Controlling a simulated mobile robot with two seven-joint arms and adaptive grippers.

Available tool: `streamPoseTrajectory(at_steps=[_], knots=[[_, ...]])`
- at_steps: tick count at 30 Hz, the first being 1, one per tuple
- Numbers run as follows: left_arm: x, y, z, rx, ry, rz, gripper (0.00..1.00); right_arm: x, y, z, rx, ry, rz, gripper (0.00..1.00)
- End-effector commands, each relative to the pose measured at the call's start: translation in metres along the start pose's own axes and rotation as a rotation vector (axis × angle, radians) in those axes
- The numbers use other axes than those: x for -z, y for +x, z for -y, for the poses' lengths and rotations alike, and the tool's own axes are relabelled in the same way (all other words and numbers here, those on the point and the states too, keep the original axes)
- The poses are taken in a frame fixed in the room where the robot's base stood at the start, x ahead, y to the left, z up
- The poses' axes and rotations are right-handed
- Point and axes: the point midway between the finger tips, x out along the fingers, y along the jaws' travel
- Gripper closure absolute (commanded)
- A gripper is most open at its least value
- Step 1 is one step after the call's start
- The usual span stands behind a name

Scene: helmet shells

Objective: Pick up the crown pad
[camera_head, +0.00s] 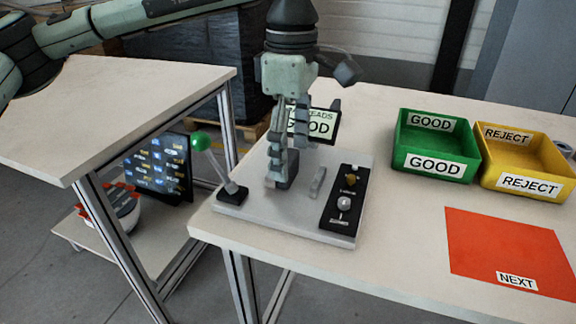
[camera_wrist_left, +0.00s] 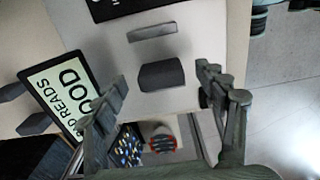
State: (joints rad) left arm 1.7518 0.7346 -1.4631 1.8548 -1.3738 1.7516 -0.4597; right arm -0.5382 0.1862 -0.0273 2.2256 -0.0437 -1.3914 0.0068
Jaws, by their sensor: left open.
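A small dark grey block (camera_head: 287,172), which looks like the crown pad, stands on the grey fixture plate (camera_head: 262,222). It also shows in the left wrist view (camera_wrist_left: 161,74), between and beyond the fingertips. My left gripper (camera_head: 284,155) points down over the block in the head view and partly hides it. In the left wrist view my left gripper (camera_wrist_left: 162,88) has its fingers apart with nothing held between them. I cannot tell whether the fingers touch the block. My right gripper is not in view.
A display reading GOOD (camera_head: 322,124) stands behind the fixture. A green-knobbed lever (camera_head: 201,142) and a black control panel (camera_head: 344,200) flank the block. A green GOOD bin (camera_head: 400,135), yellow REJECT bin (camera_head: 487,165) and orange NEXT mat (camera_head: 480,245) lie right.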

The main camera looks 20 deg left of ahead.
Motion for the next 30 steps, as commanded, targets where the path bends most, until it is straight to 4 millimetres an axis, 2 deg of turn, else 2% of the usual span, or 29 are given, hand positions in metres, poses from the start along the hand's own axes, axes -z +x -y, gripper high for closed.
streamPoseTrajectory(at_steps=[5,13,22,24,30], knots=[[0.0,0.02,0.0,0.0,0.0,-0.001,0.28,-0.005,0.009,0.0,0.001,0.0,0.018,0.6],[0.0,0.023,0.0,-0.002,-0.001,0.001,0.29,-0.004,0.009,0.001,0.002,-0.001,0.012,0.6],[0.0,0.023,0.0,-0.001,-0.001,0.0,0.66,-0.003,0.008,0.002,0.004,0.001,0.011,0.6],[0.0,0.023,0.0,-0.001,-0.001,0.0,0.71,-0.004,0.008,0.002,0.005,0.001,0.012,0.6],[0.0,0.022,0.0,-0.001,-0.001,0.0,0.71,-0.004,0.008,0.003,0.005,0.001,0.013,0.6]])
